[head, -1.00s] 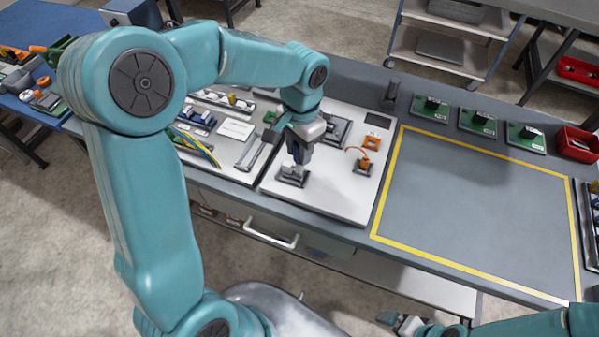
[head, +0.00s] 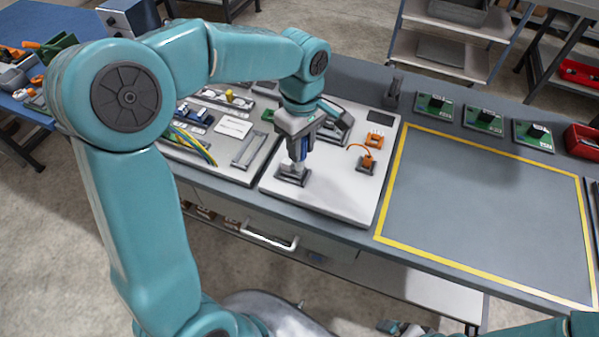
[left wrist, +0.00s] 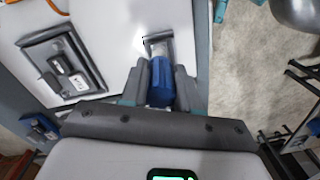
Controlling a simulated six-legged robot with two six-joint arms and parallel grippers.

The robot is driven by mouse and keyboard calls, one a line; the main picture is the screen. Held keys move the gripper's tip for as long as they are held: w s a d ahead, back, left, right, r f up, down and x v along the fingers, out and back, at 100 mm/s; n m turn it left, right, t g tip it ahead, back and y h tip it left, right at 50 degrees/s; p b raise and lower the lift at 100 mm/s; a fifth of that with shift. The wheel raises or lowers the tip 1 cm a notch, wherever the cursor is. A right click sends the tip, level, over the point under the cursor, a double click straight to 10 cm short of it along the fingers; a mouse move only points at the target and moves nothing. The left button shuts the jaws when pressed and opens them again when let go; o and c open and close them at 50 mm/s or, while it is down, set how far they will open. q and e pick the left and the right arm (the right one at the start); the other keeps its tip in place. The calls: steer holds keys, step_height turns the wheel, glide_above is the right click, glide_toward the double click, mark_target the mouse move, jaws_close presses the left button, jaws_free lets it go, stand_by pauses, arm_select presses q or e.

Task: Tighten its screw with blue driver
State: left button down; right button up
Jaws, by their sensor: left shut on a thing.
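My left gripper (head: 298,148) is shut on the blue driver (head: 299,153), which it holds roughly upright over a white board (head: 325,198). In the left wrist view the driver's blue handle (left wrist: 160,82) sits between the two grey fingers of my left gripper (left wrist: 160,92). The driver's lower end is at a small dark square fixture (head: 291,174) near the board's front edge; whether it stands in it or just above it I cannot tell. No screw can be made out. My right gripper (head: 395,327) shows only partly at the bottom edge, too small to judge.
A larger dark fixture (head: 337,124) lies behind the gripper on the board. To the right are an orange part (head: 367,160) with a wire and an orange block (head: 375,141). A yellow-outlined area (head: 480,205) is clear. Several green circuit boards (head: 484,121) line the back.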

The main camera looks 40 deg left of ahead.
arm_select(q)
steer(key=n, duration=0.3)
steer(key=shift+n, duration=0.4)
steer(key=shift+f+n+b, duration=0.2)
steer(key=shift+n+b, duration=0.3)
steer(key=shift+f+n, duration=0.1)
steer(key=shift+n, duration=0.7)
steer(key=shift+f+b, duration=0.1)
steer(key=shift+b, duration=0.2)
steer(key=shift+f+b, duration=0.35)
steer(key=shift+f, duration=0.1)
